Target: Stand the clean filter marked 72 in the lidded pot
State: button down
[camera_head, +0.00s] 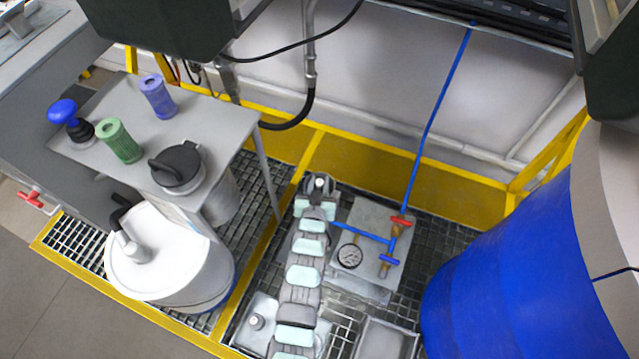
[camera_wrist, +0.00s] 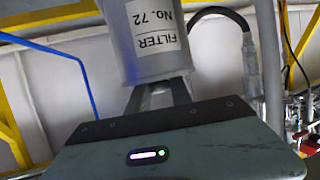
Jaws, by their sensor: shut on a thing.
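My gripper (camera_wrist: 160,95) is shut on a grey-white cylindrical filter (camera_wrist: 150,62) in the wrist view. Its white label reads "FILTER No. 72", upside down in that picture. The filter's top runs out of the frame, and its far side is hidden. In the head view my arm reaches up the middle, right of the grey side table; I cannot make out the held filter there. The lidded pot (camera_head: 178,168) is at that table's near right corner, with its black handled lid on. Its inside is hidden.
On the side table (camera_head: 185,120) stand a green cylinder (camera_head: 118,141), a purple cylinder (camera_head: 158,97) and a blue-knobbed black tool (camera_head: 67,118). A white drum (camera_head: 165,260) stands below. A large blue drum (camera_head: 520,260) is at right. A gauge (camera_head: 349,256) and blue pipes are near my arm.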

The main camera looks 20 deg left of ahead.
jog(key=shift+f, duration=0.1)
jog(key=shift+f, duration=0.35)
jog(key=c, duration=1.4)
grip_release()
jog(key=shift+f, duration=0.15)
jog(key=shift+c, duration=0.2)
